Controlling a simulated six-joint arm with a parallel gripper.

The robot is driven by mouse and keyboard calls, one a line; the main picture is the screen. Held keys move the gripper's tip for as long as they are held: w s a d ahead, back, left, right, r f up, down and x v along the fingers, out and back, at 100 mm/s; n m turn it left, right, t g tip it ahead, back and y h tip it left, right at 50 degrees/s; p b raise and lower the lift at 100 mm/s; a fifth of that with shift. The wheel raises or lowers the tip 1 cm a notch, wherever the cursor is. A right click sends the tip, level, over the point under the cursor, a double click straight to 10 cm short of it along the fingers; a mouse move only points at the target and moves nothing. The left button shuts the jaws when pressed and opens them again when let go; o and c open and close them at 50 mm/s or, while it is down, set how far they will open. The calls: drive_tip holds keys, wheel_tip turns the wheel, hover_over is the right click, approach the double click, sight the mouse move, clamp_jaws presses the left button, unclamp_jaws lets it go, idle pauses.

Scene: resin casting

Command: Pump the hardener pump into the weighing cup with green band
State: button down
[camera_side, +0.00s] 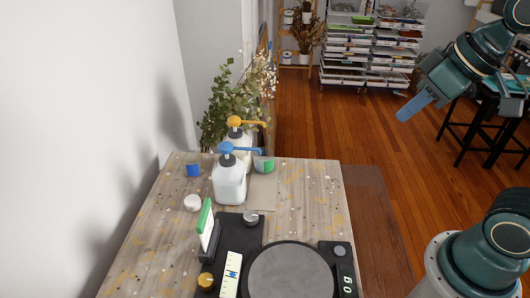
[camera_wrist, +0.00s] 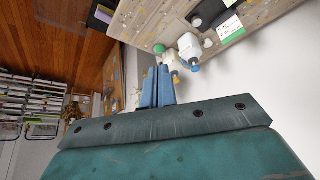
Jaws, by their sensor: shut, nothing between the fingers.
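Two white pump bottles stand on the table, one with a blue pump head (camera_side: 232,148) in front and one with a yellow pump head (camera_side: 236,121) behind it. No readable label shows which is the hardener. The cup with the green band (camera_side: 264,164) stands just right of the bottles, near the nozzle ends; I cannot tell which nozzle is above it. In the wrist view are the front bottle (camera_wrist: 188,45), the yellow pump head (camera_wrist: 175,79) and the green-banded cup (camera_wrist: 159,49). My gripper (camera_side: 404,115) is shut and empty, in the air right of the table, well away from the bottles.
A scale with a round dark plate (camera_side: 290,273) sits at the table front. A green-topped card (camera_side: 205,220) stands left of it. A blue cup (camera_side: 193,169) and a white round piece (camera_side: 192,203) are left of the bottles. A plant (camera_side: 228,105) is behind; a wall runs along the left.

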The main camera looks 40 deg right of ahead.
drive_tip(key=w+a+r+n+y, duration=0.2)
drive_tip(key=w+n+y, duration=0.15)
drive_tip(key=w, duration=1.85)
drive_tip(key=w+d+f+n+y, duration=0.1)
drive_tip(key=w+f+n, duration=0.1)
drive_tip(key=w+f, duration=0.3)
drive_tip(key=w+d+f+n+y, duration=0.1)
drive_tip(key=w+f, duration=0.4)
drive_tip(key=w, duration=0.7)
drive_tip(key=shift+w+d+n+t, duration=0.35)
drive_tip(key=shift+d+n, duration=0.1)
drive_tip(key=shift+n, duration=0.3)
drive_tip(key=shift+y, duration=0.25)
hover_over(231, 118)
drive_tip(key=s+d, duration=0.2)
wheel_tip(231, 118, down, 7)
wheel_tip(231, 118, down, 2)
drive_tip(key=shift+f, duration=1)
